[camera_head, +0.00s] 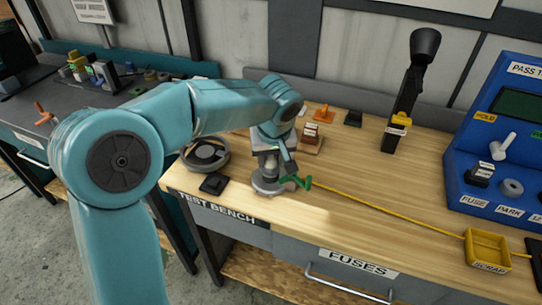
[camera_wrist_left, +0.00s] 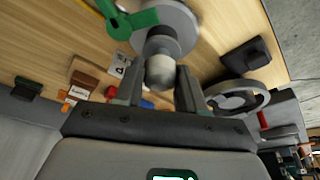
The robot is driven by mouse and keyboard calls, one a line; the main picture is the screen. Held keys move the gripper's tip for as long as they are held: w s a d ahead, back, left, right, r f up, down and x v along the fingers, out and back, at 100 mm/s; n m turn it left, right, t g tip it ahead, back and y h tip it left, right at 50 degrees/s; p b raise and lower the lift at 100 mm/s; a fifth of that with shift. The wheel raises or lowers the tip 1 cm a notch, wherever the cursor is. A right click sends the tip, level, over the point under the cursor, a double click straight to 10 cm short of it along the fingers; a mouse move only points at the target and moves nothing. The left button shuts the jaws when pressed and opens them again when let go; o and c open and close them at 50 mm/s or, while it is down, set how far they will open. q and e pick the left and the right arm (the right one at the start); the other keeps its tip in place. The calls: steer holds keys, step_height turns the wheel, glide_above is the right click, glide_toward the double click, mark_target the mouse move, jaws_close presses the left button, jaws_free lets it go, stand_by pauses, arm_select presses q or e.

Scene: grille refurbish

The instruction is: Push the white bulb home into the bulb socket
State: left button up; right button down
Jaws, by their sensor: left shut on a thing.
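My left gripper (camera_head: 271,150) points down over the test bench and is shut on the white bulb (camera_wrist_left: 160,71). In the left wrist view its two fingers (camera_wrist_left: 158,84) stand on either side of the bulb. The bulb socket (camera_head: 270,184) is a round grey metal base near the bench's front edge, with a green lever (camera_head: 302,182) at its right. In the left wrist view the socket (camera_wrist_left: 176,18) lies right beyond the bulb, in line with it. The bulb's far end is at the socket's collar; I cannot tell how deep it sits. My right gripper is not in view.
A round grey ring-shaped part (camera_head: 206,154) and a small black block (camera_head: 214,184) stand left of the socket. A yellow cord runs right to the yellow scrap tray (camera_head: 487,246). A black upright tool (camera_head: 411,90) and the blue panel (camera_head: 500,140) stand at right. The bench's middle is clear.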

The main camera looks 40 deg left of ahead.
arm_select(q)
steer(key=o, duration=0.7)
steer(key=shift+f, duration=0.1)
steer(key=p+v, duration=0.2)
steer(key=v, duration=1.4)
steer(key=shift+s, duration=0.15)
